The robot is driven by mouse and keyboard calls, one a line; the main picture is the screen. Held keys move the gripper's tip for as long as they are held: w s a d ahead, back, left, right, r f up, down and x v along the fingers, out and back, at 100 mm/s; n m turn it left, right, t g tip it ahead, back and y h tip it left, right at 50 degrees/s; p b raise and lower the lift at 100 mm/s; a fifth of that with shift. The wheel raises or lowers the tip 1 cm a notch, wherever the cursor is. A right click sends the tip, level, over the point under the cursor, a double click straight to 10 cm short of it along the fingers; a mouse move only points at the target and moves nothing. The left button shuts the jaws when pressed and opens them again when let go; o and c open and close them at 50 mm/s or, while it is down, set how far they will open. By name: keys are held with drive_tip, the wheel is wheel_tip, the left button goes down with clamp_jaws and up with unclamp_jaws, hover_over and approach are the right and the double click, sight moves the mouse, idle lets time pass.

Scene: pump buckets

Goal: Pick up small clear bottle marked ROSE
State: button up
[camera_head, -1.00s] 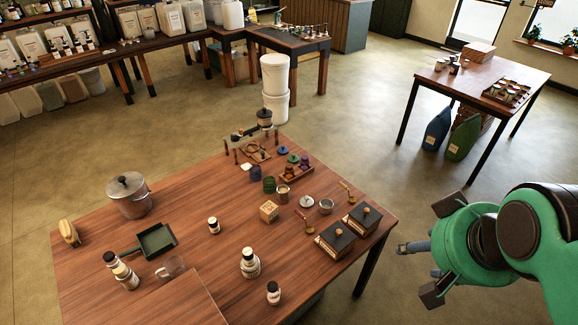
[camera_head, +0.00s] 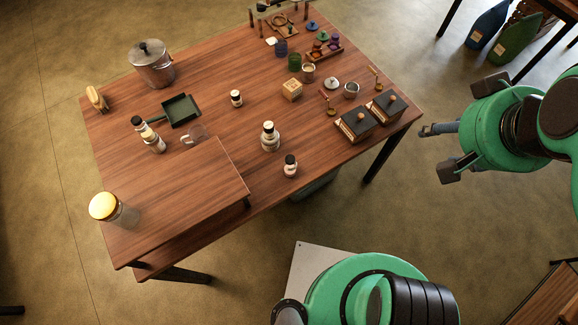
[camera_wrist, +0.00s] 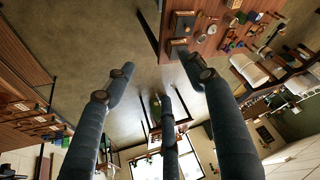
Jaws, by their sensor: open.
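Several small bottles with dark caps stand on the wooden table in the head view. One small bottle (camera_head: 290,166) is near the front edge, a larger bottle (camera_head: 270,137) is left of it, and another small bottle (camera_head: 236,98) is farther back. Two more bottles (camera_head: 153,142) stand together at the left. The labels are too small to read, so I cannot tell which is marked ROSE. My gripper (camera_head: 455,130) is right of the table, past its edge, with its fingers apart and empty. The wrist view shows the spread fingers (camera_wrist: 158,72) with nothing between them.
The table (camera_head: 215,145) also holds a metal pot (camera_head: 152,65), a dark green pan (camera_head: 181,110), a glass cup (camera_head: 195,135), a wooden cube (camera_head: 292,89) and two dark-topped boxes (camera_head: 355,125). A yellow-lidded jar (camera_head: 106,208) stands at the front left. Bare floor lies between table and gripper.

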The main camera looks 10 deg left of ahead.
idle(0.3)
drive_tip(key=w+a+f+m+g, duration=0.1)
drive_tip(key=w+a+f+g, duration=0.1)
drive_tip(key=w+a+f, duration=0.5)
drive_tip(key=m+g, duration=0.4)
hover_over(289, 158)
wheel_tip(289, 158, down, 27)
drive_tip(key=shift+w+d, duration=0.1)
drive_tip(key=shift+w, duration=0.05)
drive_tip(key=shift+f, duration=0.3)
drive_tip(key=shift+b, duration=0.3)
